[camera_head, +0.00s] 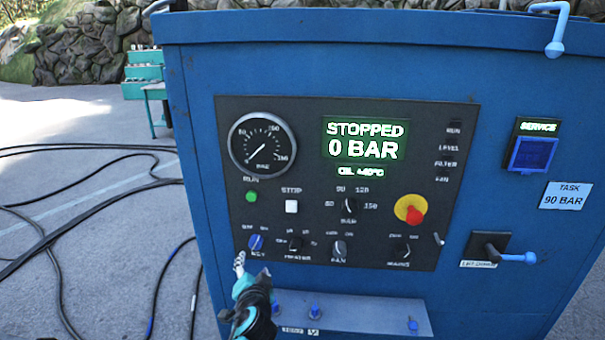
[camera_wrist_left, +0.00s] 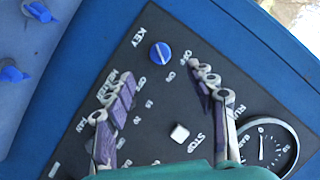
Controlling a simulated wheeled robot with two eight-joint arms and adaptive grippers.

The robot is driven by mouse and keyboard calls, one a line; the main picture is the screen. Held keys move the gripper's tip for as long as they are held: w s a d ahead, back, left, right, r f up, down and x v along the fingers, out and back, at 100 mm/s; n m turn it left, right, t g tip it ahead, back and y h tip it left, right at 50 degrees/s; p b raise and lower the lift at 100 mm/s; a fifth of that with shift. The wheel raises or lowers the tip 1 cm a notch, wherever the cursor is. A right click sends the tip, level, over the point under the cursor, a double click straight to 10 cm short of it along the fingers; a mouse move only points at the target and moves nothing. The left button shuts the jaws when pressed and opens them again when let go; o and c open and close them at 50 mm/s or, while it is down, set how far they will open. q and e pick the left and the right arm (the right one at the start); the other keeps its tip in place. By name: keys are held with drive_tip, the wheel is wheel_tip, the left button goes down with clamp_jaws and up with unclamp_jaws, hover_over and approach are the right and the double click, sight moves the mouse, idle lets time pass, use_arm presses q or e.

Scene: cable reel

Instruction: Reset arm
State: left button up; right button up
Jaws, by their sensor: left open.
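My left gripper (camera_head: 251,267) is in front of the lower left of the black control panel (camera_head: 300,112). In the wrist view the left gripper (camera_wrist_left: 160,86) is open, its two fingers spread with nothing between them. The blue KEY knob (camera_head: 255,242) is just above the fingertips in the head view. In the wrist view the KEY knob (camera_wrist_left: 160,53) lies beyond the fingertips, roughly in line with the gap. I cannot tell the exact distance to the panel. My right gripper is not in view.
The blue cabinet (camera_head: 190,100) carries a red stop button on yellow (camera_head: 411,209), a gauge (camera_head: 262,145) and a screen (camera_head: 364,141) reading STOPPED, 0 BAR. A lever (camera_head: 500,252) sticks out at the right. Black cables (camera_head: 65,290) lie on the ground at left.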

use_arm(q)
drive_tip(key=s+f+n+g+h, duration=0.2)
drive_tip(key=s+n+g, duration=0.1)
drive_tip(key=s, duration=0.9)
drive_tip(key=s+f+n+g+h, duration=0.1)
drive_tip(key=s+f+n+g, duration=0.2)
drive_tip(key=s, duration=1)
drive_tip(key=shift+f+g+h, duration=0.25)
drive_tip(key=shift+g+h, duration=0.15)
drive_tip(key=shift+g, duration=0.1)
